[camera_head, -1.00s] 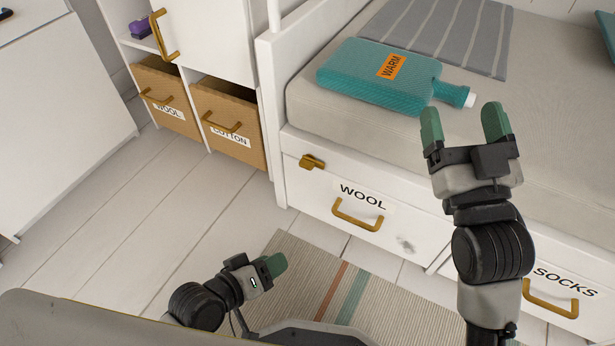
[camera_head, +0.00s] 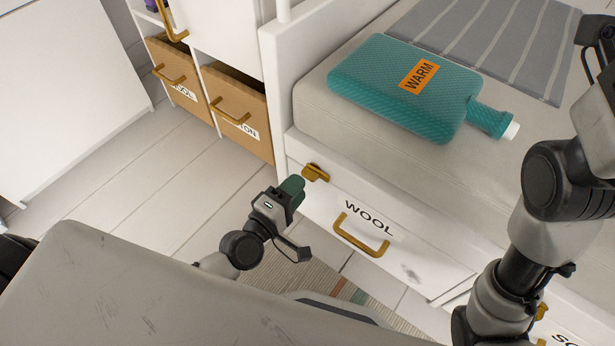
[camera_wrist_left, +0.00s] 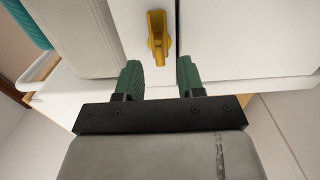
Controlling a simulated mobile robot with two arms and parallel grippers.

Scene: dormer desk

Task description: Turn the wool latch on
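The white wool drawer (camera_head: 400,238), labelled WOOL, is in the bed's side with a brass pull handle (camera_head: 360,238). A small brass latch (camera_head: 316,172) sits at its upper left corner; it also shows in the left wrist view (camera_wrist_left: 157,38). My left gripper (camera_head: 296,188) is just in front of the latch and to its lower left. In the left wrist view its two green fingers (camera_wrist_left: 160,78) are apart and empty, with the latch beyond the gap between them. I see no contact. My right gripper (camera_head: 602,40) is cut off at the upper right edge, its fingertips hidden.
A teal WARM bottle (camera_head: 400,90) lies on the mattress (camera_head: 325,108) above the drawer. Cardboard bins (camera_head: 240,120) stand in the shelf at left. My right arm stands in front of the bed at right. Floor left of the drawer is free.

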